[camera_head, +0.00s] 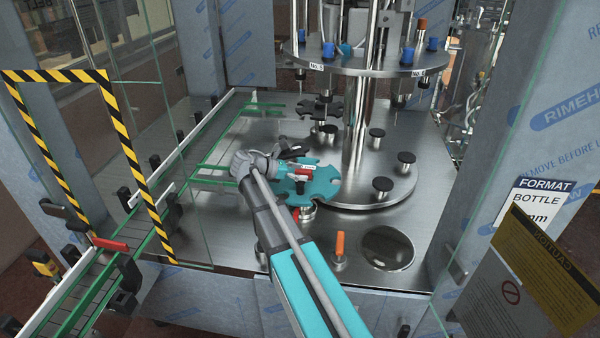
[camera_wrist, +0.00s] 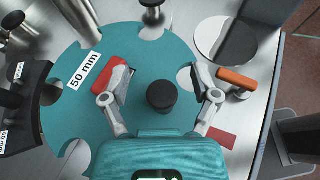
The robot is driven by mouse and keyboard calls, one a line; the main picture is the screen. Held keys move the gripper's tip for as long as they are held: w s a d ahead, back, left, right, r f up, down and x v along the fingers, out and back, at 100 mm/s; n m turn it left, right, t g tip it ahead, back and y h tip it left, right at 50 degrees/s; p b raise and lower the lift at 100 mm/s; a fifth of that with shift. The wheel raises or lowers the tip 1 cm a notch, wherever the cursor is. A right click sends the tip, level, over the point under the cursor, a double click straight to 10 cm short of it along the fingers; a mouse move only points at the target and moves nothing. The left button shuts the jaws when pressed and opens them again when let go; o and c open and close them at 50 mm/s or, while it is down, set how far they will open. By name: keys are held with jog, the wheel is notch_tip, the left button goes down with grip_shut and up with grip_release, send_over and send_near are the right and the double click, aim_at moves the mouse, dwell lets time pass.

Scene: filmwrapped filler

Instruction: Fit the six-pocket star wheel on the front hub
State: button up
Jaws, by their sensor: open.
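The teal star wheel (camera_head: 322,184) lies flat above the steel deck; in the wrist view its disc (camera_wrist: 85,115) has rounded pockets at the rim and a "50 mm" label. A metal post (camera_head: 308,213) shows under its front edge; I cannot tell whether the wheel is seated on the hub. A black round knob (camera_wrist: 161,96) stands near the wheel's middle. A red block (camera_wrist: 105,74) is on the wheel beside my left finger. My gripper (camera_wrist: 165,90) is open over the wheel, its fingers on either side of the knob, holding nothing.
An orange-handled pin (camera_head: 340,243) stands on the deck right of my arm. A black star wheel (camera_head: 320,108) is behind. Black-topped pedestals (camera_head: 383,187) ring the central column. A striped guard frame (camera_head: 130,150) and conveyor (camera_head: 90,285) are at left. The front right deck has a round disc (camera_head: 387,249).

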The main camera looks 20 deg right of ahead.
jog(key=shift+r+p, duration=1.7)
jog(key=shift+r, duration=0.35)
jog(key=shift+f, duration=0.1)
jog(key=shift+s+a+f+m+y, duration=0.15)
jog(key=shift+s+f+m+y, duration=0.15)
jog(key=shift+s, duration=0.05)
jog(key=s+a+f+m+y, duration=0.4)
jog(key=s+f+m, duration=0.1)
jog(key=s+a+f+m+t+y, duration=0.1)
jog(key=s+a+f+m+y, duration=0.1)
jog(key=s+a+f, duration=0.1)
jog(key=shift+s+m+y, duration=0.15)
jog(key=shift+m+y, duration=0.15)
jog(key=s+a+f+m+t+y, duration=0.1)
jog(key=s+a+f+m+y, duration=0.2)
jog(key=s+a+m+y, duration=0.55)
notch_tip(320, 180, down, 9)
jog(key=s+a+h+b, duration=0.1)
jog(key=h+b, duration=0.1)
jog(key=b, duration=0.7)
jog(key=shift+s+a+f+g, duration=0.15)
jog(key=shift+s+a+g, duration=0.2)
jog(key=shift+s+g, duration=0.05)
jog(key=shift+c, duration=0.3)
